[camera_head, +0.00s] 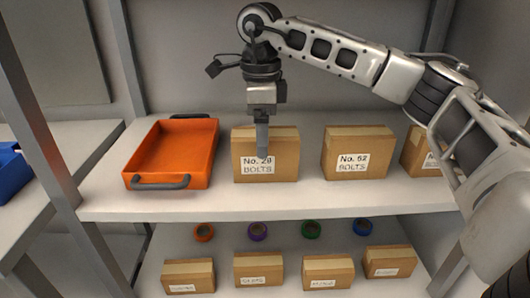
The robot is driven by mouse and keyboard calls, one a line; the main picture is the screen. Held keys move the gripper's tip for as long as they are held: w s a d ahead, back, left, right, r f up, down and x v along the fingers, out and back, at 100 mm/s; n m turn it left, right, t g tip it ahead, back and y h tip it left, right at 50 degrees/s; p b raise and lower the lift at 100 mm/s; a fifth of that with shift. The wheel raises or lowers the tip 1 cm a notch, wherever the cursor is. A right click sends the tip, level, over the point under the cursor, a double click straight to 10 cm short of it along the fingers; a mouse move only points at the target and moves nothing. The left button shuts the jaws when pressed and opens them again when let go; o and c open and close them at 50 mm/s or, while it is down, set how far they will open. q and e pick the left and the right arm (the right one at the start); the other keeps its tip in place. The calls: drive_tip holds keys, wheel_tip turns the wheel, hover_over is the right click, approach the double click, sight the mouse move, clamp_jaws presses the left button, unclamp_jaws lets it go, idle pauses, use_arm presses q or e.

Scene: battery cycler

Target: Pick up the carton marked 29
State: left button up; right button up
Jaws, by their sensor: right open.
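A brown carton (284,149) stands upright on the upper shelf, just right of the orange tray. Its white label reads "No. 2" with a last digit I cannot read surely, above "BOLTS". My right gripper (262,142) points down at this carton. My left gripper is out of view.
An orange tray (203,150) with dark handles is left of the carton. A carton marked 52 (358,143) and a partly hidden carton (413,151) stand to the right. The lower shelf (230,238) holds several cartons and coloured rings. A blue bin (10,172) is far left.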

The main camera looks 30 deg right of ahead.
sight(282, 163)
drive_tip(key=f, duration=0.5)
drive_tip(key=shift+s+d, duration=0.1)
drive_tip(key=shift+d, duration=0.3)
drive_tip(key=c, duration=1.2)
drive_tip(key=shift+c, duration=1.1)
drive_tip(key=shift+r, duration=0.1)
